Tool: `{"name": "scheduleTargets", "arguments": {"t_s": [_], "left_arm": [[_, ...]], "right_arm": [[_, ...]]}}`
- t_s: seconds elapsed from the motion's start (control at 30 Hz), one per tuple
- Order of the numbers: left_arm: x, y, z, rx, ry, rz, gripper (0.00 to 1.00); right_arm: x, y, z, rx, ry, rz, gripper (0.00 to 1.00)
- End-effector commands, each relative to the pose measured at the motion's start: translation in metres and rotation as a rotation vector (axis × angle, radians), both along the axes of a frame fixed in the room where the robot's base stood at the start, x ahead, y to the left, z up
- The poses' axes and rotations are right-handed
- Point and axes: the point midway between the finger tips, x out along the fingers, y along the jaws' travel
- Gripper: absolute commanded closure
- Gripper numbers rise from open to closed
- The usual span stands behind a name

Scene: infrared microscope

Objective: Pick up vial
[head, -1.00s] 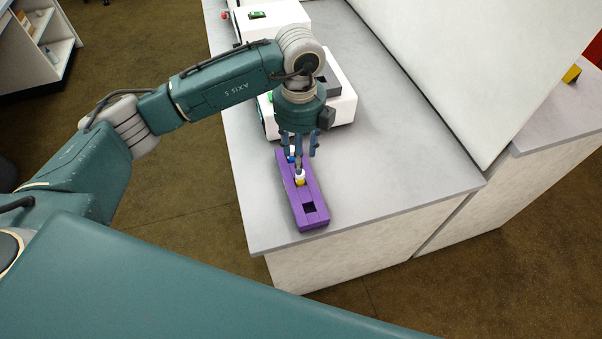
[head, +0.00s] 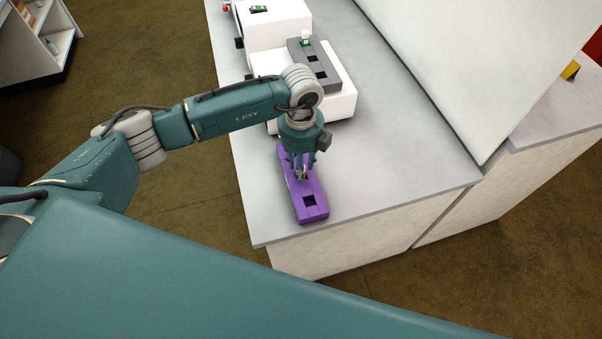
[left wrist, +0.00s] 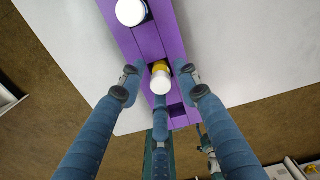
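A purple rack (head: 316,211) lies on the grey counter. In the left wrist view it (left wrist: 173,38) holds a vial with a yellow body and white cap (left wrist: 160,82) in a middle slot. Another white-capped vial (left wrist: 131,12) stands farther up the rack, cut by the top edge. My left gripper (head: 302,178) points down over the rack's middle. In the left wrist view its blue fingers (left wrist: 161,92) are spread around the yellow vial, apart from it as far as I can tell. In the head view the gripper mostly hides the vials. My right gripper is not in view.
A white instrument (head: 341,102) stands behind the rack, its grey holder (head: 322,75) carrying a white-capped vial with green (head: 305,40). The rack's near slot (head: 309,200) is empty. A slanted white panel (head: 460,60) rises at right. Counter right of the rack (head: 400,170) is clear.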

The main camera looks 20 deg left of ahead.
Motion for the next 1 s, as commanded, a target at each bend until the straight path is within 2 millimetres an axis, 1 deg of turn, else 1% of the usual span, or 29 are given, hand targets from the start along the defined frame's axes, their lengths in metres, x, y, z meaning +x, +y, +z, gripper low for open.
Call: {"name": "scheduleTargets", "arguments": {"t_s": [0.03, 0.07, 0.1, 0.13, 0.5, 0.67, 0.77, 0.87, 0.97, 1.0], "left_arm": [[0.000, 0.000, 0.000, 0.000, 0.000, 0.000, 0.82], [0.000, 0.000, 0.000, 0.000, 0.000, 0.000, 0.88], [0.000, 0.000, 0.000, 0.000, 0.000, 0.000, 0.96], [0.000, 0.000, 0.000, 0.000, 0.000, 0.000, 1.00], [0.000, 0.000, 0.001, -0.001, -0.001, 0.000, 1.00], [0.001, 0.000, 0.010, -0.001, -0.001, 0.000, 1.00], [0.001, 0.000, 0.022, -0.001, -0.004, 0.001, 1.00], [0.002, -0.001, 0.042, -0.003, -0.006, -0.001, 1.00], [0.002, -0.001, 0.068, -0.003, -0.008, -0.001, 1.00], [0.002, -0.001, 0.080, -0.002, -0.008, -0.001, 1.00]], "right_arm": [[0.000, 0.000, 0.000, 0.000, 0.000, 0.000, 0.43], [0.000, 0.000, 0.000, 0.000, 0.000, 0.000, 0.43], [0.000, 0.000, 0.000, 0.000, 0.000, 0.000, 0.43], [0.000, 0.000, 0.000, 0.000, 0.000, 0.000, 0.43], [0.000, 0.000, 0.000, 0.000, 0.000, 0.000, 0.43], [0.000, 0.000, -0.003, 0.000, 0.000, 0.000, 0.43], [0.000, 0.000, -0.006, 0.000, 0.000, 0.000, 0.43], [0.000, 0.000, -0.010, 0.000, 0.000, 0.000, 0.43], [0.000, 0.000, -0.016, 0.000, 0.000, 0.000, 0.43], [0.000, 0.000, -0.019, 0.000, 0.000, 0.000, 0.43]]}}
